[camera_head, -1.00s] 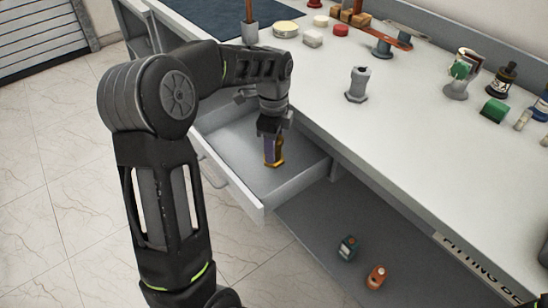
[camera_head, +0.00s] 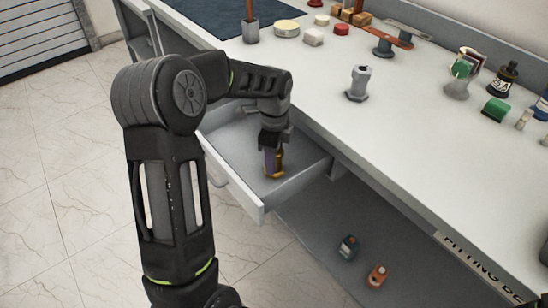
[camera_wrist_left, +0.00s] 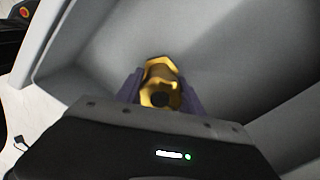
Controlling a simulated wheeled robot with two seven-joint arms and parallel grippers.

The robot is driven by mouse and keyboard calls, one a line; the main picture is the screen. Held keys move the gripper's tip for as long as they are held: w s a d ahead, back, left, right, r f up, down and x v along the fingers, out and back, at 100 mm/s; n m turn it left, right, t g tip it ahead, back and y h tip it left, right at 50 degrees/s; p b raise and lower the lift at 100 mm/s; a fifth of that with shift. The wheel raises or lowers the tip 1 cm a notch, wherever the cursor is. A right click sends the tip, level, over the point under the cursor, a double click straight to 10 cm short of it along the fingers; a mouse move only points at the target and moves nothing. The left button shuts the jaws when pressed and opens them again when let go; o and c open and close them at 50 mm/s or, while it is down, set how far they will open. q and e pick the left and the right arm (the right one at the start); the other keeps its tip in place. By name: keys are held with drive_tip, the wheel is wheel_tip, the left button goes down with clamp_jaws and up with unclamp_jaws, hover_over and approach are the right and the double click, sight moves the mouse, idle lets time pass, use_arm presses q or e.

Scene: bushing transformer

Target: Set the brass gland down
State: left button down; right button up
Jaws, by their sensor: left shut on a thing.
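The brass gland (camera_head: 279,170) is a gold-coloured fitting low inside the open drawer (camera_head: 236,188). My left gripper (camera_head: 272,163) points down into the drawer and is shut on the gland. In the left wrist view the gland (camera_wrist_left: 160,84) sits between the two purple-grey fingers, with the grey drawer interior around it. I cannot tell whether the gland touches the drawer floor. My right gripper is not in view.
A lower shelf (camera_head: 325,230) holds a dark bottle (camera_head: 348,247) and an orange one (camera_head: 377,275). The drawer around the gripper looks otherwise empty.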

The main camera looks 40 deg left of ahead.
use_arm(q)
drive_tip(key=shift+f, duration=0.2)
drive_tip(key=c, duration=0.7)
unclamp_jaws()
drive_tip(key=shift+r, duration=0.2)
wheel_tip(320, 180, up, 12)
drive_tip(key=shift+r+p, duration=0.1)
drive_tip(key=shift+p, duration=0.4)
